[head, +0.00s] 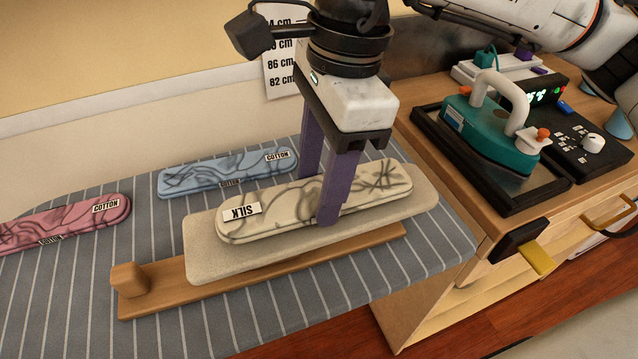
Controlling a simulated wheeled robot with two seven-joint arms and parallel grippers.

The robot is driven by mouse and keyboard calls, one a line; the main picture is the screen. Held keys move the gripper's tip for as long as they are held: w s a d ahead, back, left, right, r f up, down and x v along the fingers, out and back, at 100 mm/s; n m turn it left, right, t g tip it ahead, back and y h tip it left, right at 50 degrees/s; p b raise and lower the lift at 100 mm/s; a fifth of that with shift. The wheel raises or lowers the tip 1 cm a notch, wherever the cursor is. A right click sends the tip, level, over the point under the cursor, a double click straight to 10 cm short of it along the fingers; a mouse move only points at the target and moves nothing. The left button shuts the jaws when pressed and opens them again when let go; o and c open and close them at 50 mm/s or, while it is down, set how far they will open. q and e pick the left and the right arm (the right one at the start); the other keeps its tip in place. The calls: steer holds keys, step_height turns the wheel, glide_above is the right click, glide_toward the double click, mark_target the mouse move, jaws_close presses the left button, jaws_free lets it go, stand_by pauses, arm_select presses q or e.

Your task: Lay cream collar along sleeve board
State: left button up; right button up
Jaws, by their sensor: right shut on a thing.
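The cream collar (275,208), marked SILK, lies lengthwise over the beige padded top of the sleeve board (205,262). Its long side runs roughly along the board, and it appears to rest on or just above the padding; the exact contact cannot be told. My right gripper (325,200) comes down from above with its purple fingers on either side of the collar's middle, shut on it. The near finger hides part of the collar, and the far fingertip is hidden behind it. My left gripper is not in view.
A blue collar (215,176) and a pink collar (70,222), both marked COTTON, lie on the striped ironing surface (60,300). A teal iron (490,135) stands on a tray on the wooden cabinet at right. A size chart (282,80) hangs on the wall behind.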

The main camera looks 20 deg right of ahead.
steer(key=shift+f, duration=0.75)
steer(key=shift+f, duration=0.15)
steer(key=o, duration=1.1)
steer(key=r, duration=0.4)
steer(key=d+r, duration=0.1)
steer(key=r, duration=0.7)
steer(key=shift+d+r+p, duration=0.15)
steer(key=shift+d+p, duration=0.15)
steer(key=shift+d, duration=0.1)
